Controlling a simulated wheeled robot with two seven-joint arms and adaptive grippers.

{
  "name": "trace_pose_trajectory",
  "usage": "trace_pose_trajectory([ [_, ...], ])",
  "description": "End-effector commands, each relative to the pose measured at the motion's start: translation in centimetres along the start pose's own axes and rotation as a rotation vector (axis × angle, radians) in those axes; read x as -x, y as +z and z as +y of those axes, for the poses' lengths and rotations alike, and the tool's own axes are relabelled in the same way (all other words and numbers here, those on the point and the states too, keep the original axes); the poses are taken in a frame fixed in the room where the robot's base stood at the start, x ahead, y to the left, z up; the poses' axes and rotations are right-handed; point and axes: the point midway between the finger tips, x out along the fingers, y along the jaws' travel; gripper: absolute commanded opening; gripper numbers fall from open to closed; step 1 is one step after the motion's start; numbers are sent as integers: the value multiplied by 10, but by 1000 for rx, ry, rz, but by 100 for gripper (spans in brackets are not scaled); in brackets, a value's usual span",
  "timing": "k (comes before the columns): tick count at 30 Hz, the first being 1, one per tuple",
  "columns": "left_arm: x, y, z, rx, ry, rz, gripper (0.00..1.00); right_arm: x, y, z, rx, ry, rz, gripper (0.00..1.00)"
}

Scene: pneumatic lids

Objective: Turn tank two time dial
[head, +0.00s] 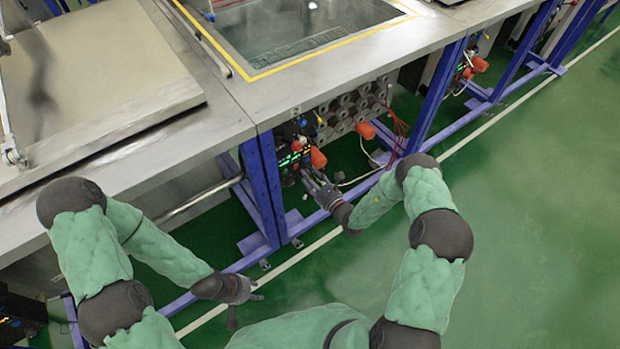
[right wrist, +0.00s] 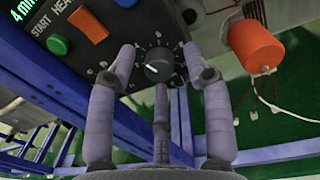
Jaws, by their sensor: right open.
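A round black time dial (right wrist: 158,68) with a white pointer mark and a ring of white scale marks sits on the dark control panel in the right wrist view. My right gripper (right wrist: 160,62) is open, with its fingers on either side of the dial; whether they touch it cannot be told. In the head view, my right gripper (head: 314,183) reaches to the front of the panel (head: 291,158) below the table edge, and the dial is too small to make out there. My left gripper (head: 252,290) hangs away from the panel at lower left; its finger opening is unclear.
A green button (right wrist: 58,46) and an orange button (right wrist: 88,24) are left of the dial. An orange cylinder (right wrist: 255,46) is close on the right. A blue table leg (head: 262,190) stands left of the panel. Open green floor (head: 520,210) lies to the right.

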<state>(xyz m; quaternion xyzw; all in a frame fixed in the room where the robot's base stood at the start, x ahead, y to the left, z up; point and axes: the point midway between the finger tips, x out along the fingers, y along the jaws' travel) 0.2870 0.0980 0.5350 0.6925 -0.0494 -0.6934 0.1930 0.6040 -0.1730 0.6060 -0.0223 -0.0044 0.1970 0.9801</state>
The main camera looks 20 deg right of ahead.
Motion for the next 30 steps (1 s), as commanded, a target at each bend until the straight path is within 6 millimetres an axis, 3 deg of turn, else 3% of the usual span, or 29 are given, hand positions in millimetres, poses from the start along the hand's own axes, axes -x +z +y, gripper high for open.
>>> trace_pose_trajectory([
  [3,0,0,0,0,0,0,40,0,0,0,0,0,0,51],
  [9,0,0,0,0,0,0,40,0,0,0,0,0,0,0],
  [28,7,0,2,0,0,0,40,1,-1,0,89,-1,7,0],
  [29,7,0,2,0,0,0,40,1,-1,0,89,-1,7,30],
  [30,7,0,2,0,0,0,40,1,-1,0,89,-1,7,41],
])
